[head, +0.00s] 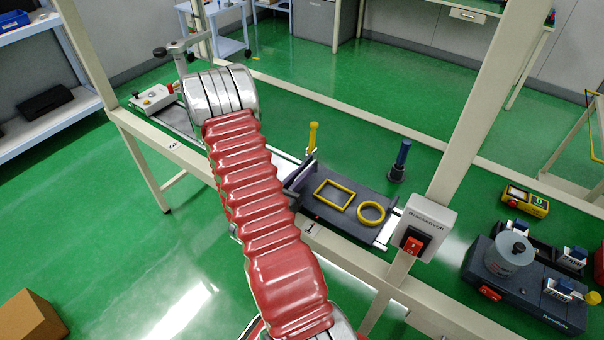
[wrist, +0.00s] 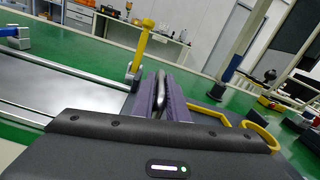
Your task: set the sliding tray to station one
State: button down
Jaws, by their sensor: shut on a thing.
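The sliding tray (head: 345,210) is dark grey and sits at the right end of its rails, with a yellow square outline and a yellow ring on top. A label "1" (head: 311,227) is on the frame's front beam beside it. In the wrist view, my gripper (wrist: 162,92) has purple fingers closed around what looks like the tray's upright handle; a rounded metallic part shows there. The tray's yellow outlines (wrist: 262,134) show behind, at the right.
A yellow post (head: 313,138) stands behind the tray's left end, and a blue post (head: 401,160) behind its right. A switch box with a red button (head: 413,242) is on the upright at the right. The rails (wrist: 60,85) left of the gripper look clear.

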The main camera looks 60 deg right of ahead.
jog(key=shift+s+d, duration=0.1)
jog(key=shift+s, duration=0.35)
jog(key=c, duration=2)
grip_release()
jog(key=shift+s, duration=0.1)
jog(key=shift+c, duration=0.2)
jog(key=shift+o, duration=1.1)
jog(key=shift+w, duration=0.2)
jog(key=shift+w+a, duration=0.15)
jog(key=shift+a, duration=0.3)
jog(key=a, duration=1.1)
jog(key=shift+w+a+f, duration=0.1)
jog(key=shift+w+a, duration=0.2)
jog(key=shift+a, duration=0.7)
